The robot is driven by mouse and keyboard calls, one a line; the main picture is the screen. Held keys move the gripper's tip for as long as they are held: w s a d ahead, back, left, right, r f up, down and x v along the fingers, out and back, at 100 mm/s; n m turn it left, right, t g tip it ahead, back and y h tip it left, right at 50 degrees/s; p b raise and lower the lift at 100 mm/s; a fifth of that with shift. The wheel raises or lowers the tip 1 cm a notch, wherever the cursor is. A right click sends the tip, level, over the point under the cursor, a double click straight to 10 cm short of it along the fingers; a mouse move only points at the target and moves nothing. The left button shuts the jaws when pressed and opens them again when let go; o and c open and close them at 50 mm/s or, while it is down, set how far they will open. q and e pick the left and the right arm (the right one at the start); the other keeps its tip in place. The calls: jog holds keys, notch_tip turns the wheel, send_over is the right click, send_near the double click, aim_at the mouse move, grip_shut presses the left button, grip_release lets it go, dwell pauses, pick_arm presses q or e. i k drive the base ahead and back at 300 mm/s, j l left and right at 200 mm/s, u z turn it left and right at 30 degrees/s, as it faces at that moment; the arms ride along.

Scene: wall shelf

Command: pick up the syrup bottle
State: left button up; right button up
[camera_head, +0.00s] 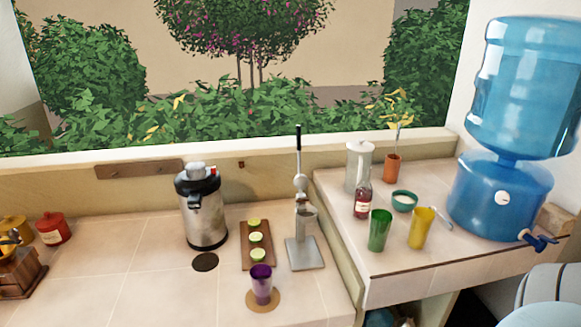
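The syrup bottle (362,202) stands upright on the raised right counter. It is a small dark red bottle with a narrow neck and a pale label. A pale pitcher (357,162) stands just behind it, and a green cup (379,230) stands in front of it to the right. Neither of my grippers is in the head view.
A teal bowl (404,200), a yellow cup (421,229) and a big blue water dispenser (497,196) stand right of the bottle. A citrus press (304,250), a board (257,233) with limes, a purple cup (261,283) and a steel urn (204,215) stand on the lower left counter.

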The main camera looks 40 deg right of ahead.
aim_at(364, 191)
jog(key=z, duration=1.8)
